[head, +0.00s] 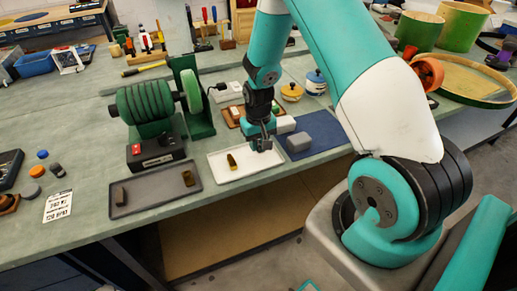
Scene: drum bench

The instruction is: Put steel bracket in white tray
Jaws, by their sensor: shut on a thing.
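The white tray (247,172) lies near the front edge of the bench, with a brass-coloured piece (231,160) inside it. My gripper (262,146) points down over the right back part of this tray. It is shut on a small grey piece that looks like the steel bracket. The piece is mostly hidden between the fingers, and its exact shape is too small to tell. I cannot tell whether it touches the tray.
A grey tray (155,203) to the left holds a dark block (120,196) and a brass-coloured piece (188,178). A grey block (298,142) is on the blue mat (322,130) at right. A green grinder-like machine (146,101) stands behind the trays.

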